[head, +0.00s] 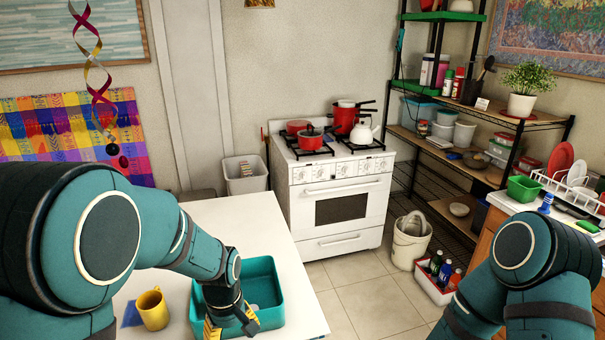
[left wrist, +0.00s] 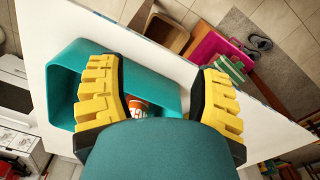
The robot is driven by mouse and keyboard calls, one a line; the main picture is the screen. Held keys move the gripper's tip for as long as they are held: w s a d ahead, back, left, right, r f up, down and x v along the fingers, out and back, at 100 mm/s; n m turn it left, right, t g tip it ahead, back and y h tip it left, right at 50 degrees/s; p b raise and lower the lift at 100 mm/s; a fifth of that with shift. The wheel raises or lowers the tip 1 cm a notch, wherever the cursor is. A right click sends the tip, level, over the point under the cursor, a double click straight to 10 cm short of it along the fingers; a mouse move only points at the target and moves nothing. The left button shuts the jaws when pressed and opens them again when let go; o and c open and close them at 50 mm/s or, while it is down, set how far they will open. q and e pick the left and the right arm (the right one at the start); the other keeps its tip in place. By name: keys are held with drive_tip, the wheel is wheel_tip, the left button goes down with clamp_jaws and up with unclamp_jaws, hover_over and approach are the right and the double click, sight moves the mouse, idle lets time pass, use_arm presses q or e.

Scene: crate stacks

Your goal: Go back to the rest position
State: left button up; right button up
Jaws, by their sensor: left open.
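My left gripper (head: 231,324) is over the near left part of a teal crate (head: 262,266) on the white table. Its yellow fingers are spread wide, with nothing held between them. In the left wrist view the open left gripper (left wrist: 158,92) has one finger in front of the teal crate (left wrist: 62,85) and the other by its far end. An orange and white item (left wrist: 137,106) lies in the crate, partly hidden by the gripper body. My right arm shows at the lower right of the head view, but its gripper is out of view.
A yellow mug (head: 153,309) stands on a blue mat left of the crate on the white table (head: 220,214). A white stove (head: 338,200) stands beyond. A dish rack (head: 568,190) and green tub (head: 523,188) are on the right counter.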

use_arm(q)
drive_tip(key=s+d+f+m+h+b, duration=0.1)
drive_tip(key=s+f+b, duration=0.2)
drive_tip(key=f, duration=0.6)
drive_tip(key=s+d+f+m+t+h+b, duration=0.1)
drive_tip(key=s+d+f+m+b, duration=0.1)
drive_tip(key=f, duration=0.7)
drive_tip(key=s+d+f+m+h+b, duration=0.1)
drive_tip(key=s+f+m+b, duration=0.1)
drive_tip(key=s+f, duration=0.3)
wheel_tip(320, 180, down, 5)
drive_tip(key=shift+s+d+r+t+h+b, duration=0.1)
drive_tip(key=shift+s+d+t+h+b, duration=0.2)
drive_tip(key=shift+b, duration=0.6)
use_arm(e)
wheel_tip(320, 180, down, 11)
drive_tip(key=shift+w+a+r, duration=0.2)
drive_tip(key=shift+w+a, duration=0.05)
